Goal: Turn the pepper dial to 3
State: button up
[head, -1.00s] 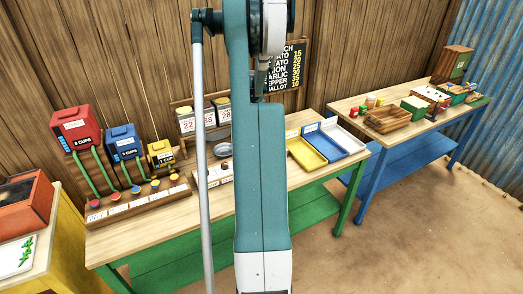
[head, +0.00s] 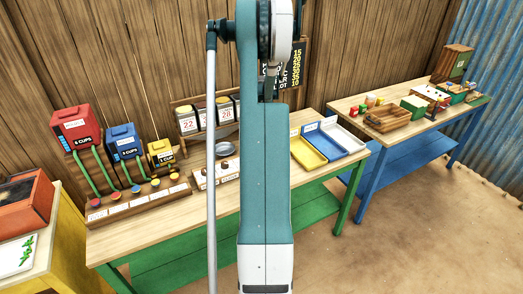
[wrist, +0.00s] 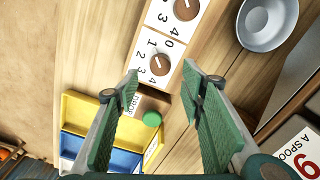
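My gripper (wrist: 160,70) is open and empty, its two green-padded fingers spread in the wrist view. A round brown dial (wrist: 160,65) on a white number plate shows between the fingertips; I cannot tell if they touch it. A second brown dial (wrist: 186,8) is farther up the same wooden board, cut by the picture's top edge. Numbers up to 4 ring the dials. I cannot read which one is pepper or where they point. The dial board (head: 217,178) is partly behind my arm in the head view, where my gripper's fingers cannot be made out.
A metal bowl (wrist: 270,22) lies beside the board. Coloured cup dispensers (head: 124,142) stand left on the table. Numbered spoon jars (head: 207,115) stand behind.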

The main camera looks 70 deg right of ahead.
jog(key=shift+f, duration=3.15)
jog(key=shift+c, duration=0.7)
jog(key=c, duration=0.7)
